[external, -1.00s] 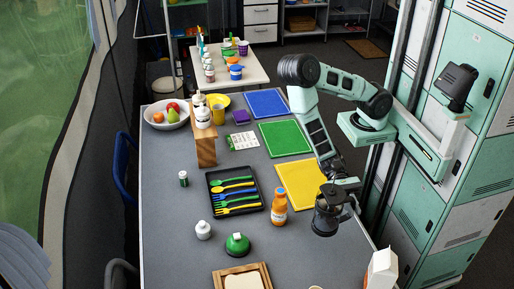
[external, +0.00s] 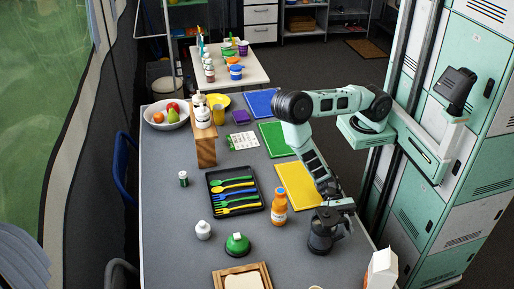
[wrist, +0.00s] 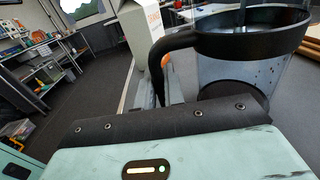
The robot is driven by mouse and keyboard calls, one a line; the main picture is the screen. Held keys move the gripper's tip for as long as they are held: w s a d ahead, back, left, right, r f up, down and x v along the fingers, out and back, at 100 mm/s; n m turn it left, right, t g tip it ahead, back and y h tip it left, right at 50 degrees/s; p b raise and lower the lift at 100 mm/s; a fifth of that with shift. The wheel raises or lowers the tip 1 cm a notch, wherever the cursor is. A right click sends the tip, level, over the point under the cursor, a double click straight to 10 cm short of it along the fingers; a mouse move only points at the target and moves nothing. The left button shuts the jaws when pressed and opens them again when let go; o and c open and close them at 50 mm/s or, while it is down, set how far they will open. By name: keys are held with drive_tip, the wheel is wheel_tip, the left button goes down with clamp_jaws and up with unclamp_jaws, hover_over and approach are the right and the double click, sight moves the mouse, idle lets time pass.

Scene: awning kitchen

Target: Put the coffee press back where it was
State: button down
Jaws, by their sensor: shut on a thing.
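The coffee press (external: 321,236), a dark jug with a black handle, is at the right front part of the grey table (external: 165,232). My gripper (external: 338,208) is shut on the coffee press from its upper right side. In the wrist view the clear body and black rim of the coffee press (wrist: 250,45) fill the upper right, with its handle (wrist: 172,46) curving to the left. The press looks upright. I cannot tell whether its base touches the table.
An orange bottle (external: 279,206) stands left of the press. A white carton (external: 381,270) stands at the front right, also in the wrist view (wrist: 141,35). A yellow mat (external: 298,186) lies behind.

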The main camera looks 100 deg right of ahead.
drive_tip(key=shift+f, duration=0.1)
drive_tip(key=c, duration=1.5)
unclamp_jaws()
